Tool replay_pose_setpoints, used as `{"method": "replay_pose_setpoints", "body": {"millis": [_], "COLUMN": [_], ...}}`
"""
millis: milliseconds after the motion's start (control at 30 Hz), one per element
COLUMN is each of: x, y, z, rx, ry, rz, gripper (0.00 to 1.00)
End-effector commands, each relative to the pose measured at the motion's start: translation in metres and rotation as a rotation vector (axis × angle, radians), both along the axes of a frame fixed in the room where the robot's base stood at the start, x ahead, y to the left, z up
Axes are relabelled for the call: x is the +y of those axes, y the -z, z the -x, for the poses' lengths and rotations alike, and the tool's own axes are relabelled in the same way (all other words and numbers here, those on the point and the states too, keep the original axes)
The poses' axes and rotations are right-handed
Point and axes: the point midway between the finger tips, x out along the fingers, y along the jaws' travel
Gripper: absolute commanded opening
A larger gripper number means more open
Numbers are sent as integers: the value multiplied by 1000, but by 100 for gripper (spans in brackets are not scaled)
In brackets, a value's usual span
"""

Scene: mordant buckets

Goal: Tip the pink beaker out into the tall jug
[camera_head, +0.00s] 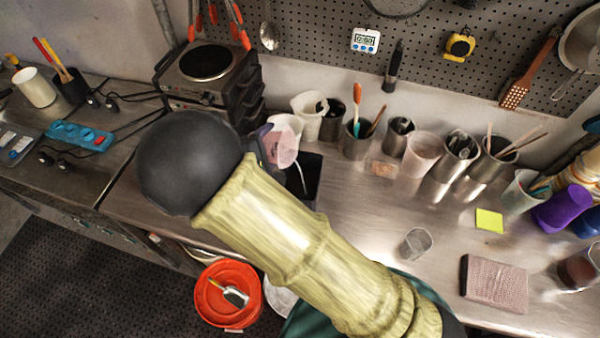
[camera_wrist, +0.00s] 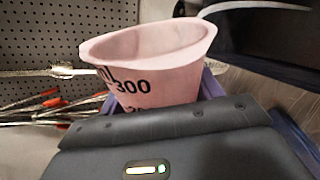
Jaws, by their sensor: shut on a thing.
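The pink beaker (camera_head: 286,150) is held tilted well over on its side above the bench. In the wrist view the pink beaker (camera_wrist: 165,65) shows its open rim and a black "300" mark. My gripper (camera_head: 265,145) is shut on it; its purple fingers are partly hidden behind the beaker and my arm. A thin white streak runs from near the beaker's lip down into a dark square container (camera_head: 313,172), and looks like a pouring stream. A white jug (camera_head: 308,122) stands behind. I cannot tell for sure which vessel is the tall jug.
A hot plate stack (camera_head: 208,65) stands at the left of the beaker. Metal cups with tools (camera_head: 357,145) and a translucent cup (camera_head: 420,158) line the wall side. A small clear cup (camera_head: 415,244) stands forward. A red bucket (camera_head: 228,292) is on the floor.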

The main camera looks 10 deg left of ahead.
Motion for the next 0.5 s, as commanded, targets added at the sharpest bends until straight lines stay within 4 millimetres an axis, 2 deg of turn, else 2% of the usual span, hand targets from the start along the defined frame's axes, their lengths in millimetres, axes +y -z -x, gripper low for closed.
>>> {"method": "replay_pose_setpoints", "body": {"millis": [500], "x": [-3], "y": [2], "z": [1], "rx": [-6], "ry": [-2], "rz": [-41], "gripper": [39]}}
